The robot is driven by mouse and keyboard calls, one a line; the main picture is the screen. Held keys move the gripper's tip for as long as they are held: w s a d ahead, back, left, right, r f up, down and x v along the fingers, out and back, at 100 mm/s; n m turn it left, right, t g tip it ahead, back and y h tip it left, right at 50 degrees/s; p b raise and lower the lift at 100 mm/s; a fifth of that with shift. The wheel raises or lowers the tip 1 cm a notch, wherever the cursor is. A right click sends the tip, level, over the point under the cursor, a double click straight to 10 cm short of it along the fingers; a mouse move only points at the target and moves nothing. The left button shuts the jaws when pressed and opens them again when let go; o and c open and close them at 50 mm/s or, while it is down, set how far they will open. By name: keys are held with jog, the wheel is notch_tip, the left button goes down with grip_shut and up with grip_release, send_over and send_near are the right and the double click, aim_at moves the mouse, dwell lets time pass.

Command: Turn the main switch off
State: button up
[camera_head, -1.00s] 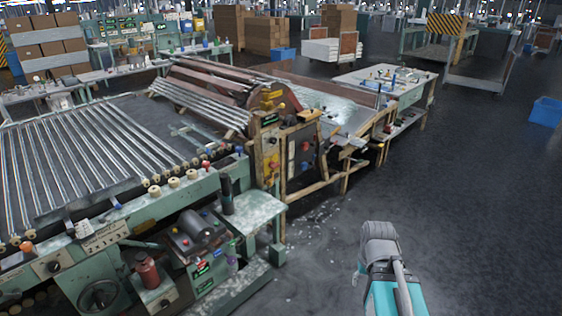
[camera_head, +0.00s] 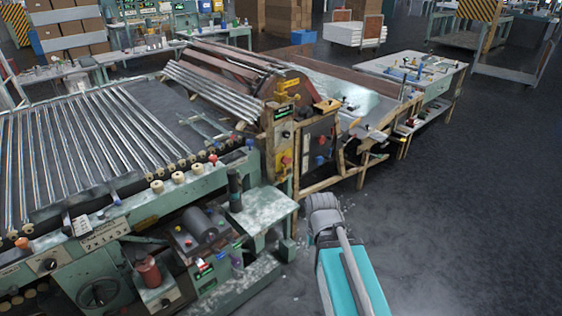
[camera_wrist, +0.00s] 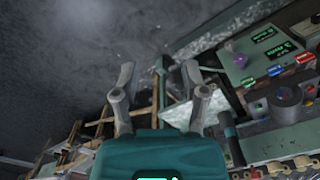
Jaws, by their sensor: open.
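No switch is readable as the main switch; several controls could be it. A dark panel (camera_head: 319,140) with red and blue knobs is on the machine's end, beside a yellow control strip (camera_head: 285,160). A lower green control box (camera_head: 207,262) has lit labels and small red parts. The wrist view shows a similar green panel (camera_wrist: 262,58) with lit displays, red and blue switches and a purple knob. My gripper (camera_wrist: 158,76) is open and empty, its fingers apart, left of that panel and not touching it. In the head view its fingers cannot be made out.
A pale worn shelf (camera_head: 262,215) juts out near my arm. A wooden frame (camera_head: 345,180) stands under the machine's end. The dark floor (camera_head: 450,220) at right is clear.

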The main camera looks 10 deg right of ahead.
jog(key=shift+d, duration=0.2)
